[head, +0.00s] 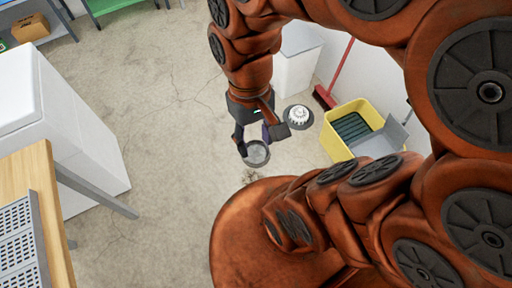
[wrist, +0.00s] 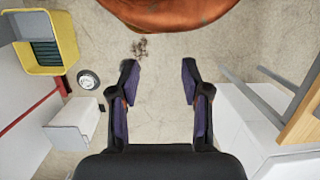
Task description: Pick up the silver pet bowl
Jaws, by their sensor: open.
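A round dark-rimmed item with a white middle (head: 298,116) is close by on the right; it also shows in the wrist view (wrist: 88,79). A yellow bucket (head: 338,148), a red broom (head: 325,96) and a white bin (head: 295,70) stand right. Open concrete floor lies left.

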